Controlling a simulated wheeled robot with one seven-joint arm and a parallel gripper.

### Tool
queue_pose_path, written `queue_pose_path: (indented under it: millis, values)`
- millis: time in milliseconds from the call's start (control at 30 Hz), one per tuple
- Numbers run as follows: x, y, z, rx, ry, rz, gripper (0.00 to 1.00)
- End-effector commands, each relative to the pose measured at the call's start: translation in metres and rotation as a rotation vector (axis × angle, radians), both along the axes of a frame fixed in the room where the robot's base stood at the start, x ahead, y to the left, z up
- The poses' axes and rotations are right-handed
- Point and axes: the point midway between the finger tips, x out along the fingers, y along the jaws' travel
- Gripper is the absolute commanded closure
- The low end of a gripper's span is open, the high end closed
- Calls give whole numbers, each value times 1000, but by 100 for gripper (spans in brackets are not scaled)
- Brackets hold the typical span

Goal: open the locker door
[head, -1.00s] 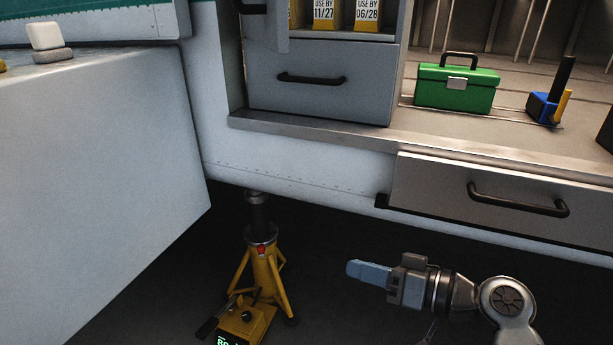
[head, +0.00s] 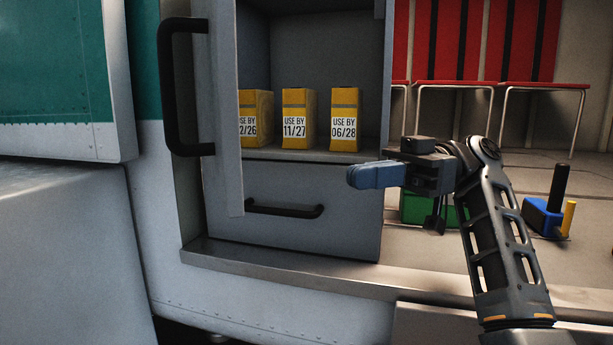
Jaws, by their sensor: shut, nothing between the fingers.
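The locker door (head: 225,110) is a grey panel at the left of the locker. It stands open and shows nearly edge-on. Its dark bar handle (head: 172,95) is on the door's left side. The locker (head: 310,45) is grey inside, with several yellow boxes (head: 299,118) marked "USE BY" on its shelf. My gripper (head: 350,178) has blue fingers, shut and empty. It points left, in front of the locker's right side and below the shelf level. It is well apart from the door and the handle.
A grey drawer (head: 345,225) with a dark handle sits under the shelf. A green toolbox (head: 413,209) is partly hidden behind my gripper. A blue and yellow object (head: 543,216) stands right of it. Red seats (head: 450,60) line the back. A pale block (head: 55,250) fills the lower left.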

Motion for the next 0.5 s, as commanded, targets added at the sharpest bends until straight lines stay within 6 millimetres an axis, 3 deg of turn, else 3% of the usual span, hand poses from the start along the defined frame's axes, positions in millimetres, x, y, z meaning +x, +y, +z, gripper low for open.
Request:
queue_pose_path:
  millis: [500]
  values:
    - [-32, 87, 0, -1, 3, 0, 100]
